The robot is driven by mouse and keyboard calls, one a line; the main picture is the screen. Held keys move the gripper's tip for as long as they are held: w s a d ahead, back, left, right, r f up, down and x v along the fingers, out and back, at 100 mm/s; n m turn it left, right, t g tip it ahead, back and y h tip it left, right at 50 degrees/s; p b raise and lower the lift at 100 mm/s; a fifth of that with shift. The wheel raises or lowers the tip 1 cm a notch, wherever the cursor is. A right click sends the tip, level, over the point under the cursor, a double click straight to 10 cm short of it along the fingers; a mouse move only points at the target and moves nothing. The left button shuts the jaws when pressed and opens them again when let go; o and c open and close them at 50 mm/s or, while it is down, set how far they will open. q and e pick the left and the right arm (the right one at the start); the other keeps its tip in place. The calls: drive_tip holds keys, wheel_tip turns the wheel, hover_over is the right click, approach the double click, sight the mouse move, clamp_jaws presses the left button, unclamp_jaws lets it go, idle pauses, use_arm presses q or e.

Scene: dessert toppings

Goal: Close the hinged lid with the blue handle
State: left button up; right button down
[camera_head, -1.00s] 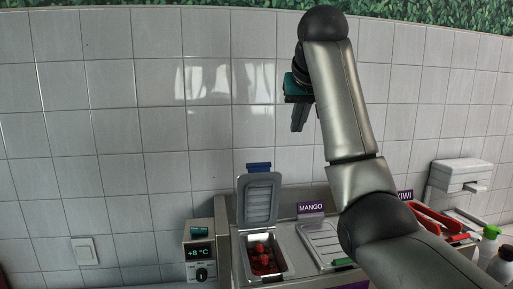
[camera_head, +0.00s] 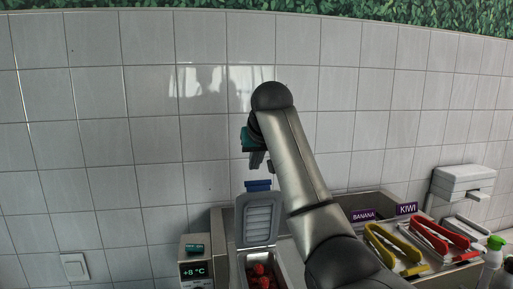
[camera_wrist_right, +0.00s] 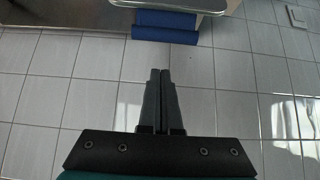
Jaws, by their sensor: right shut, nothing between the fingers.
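The hinged lid (camera_head: 259,219) stands open, upright at the back of its bin, with its blue handle (camera_head: 258,185) at the top edge. The blue handle also shows in the right wrist view (camera_wrist_right: 166,20). The bin below holds red strawberries (camera_head: 261,277). My right gripper (camera_head: 257,161) is just above the blue handle in the head view, pointing down. In the right wrist view its fingers (camera_wrist_right: 161,77) are together and empty, and a gap shows between their tips and the handle. My left gripper is not in view.
A controller box (camera_head: 195,268) with a temperature display stands left of the bin. Yellow tongs (camera_head: 392,246) and red tongs (camera_head: 440,238) lie at the right, near the BANANA and KIWI signs. A tiled wall (camera_head: 110,150) rises behind the counter.

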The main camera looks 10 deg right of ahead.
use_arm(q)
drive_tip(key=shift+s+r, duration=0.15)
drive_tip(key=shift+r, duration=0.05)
use_arm(e)
drive_tip(key=shift+s+f, duration=0.35)
drive_tip(key=shift+s, duration=0.4)
drive_tip(key=shift+s+f, duration=0.3)
drive_tip(key=shift+s, duration=0.45)
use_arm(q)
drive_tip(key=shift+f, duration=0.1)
use_arm(e)
drive_tip(key=shift+f, duration=0.1)
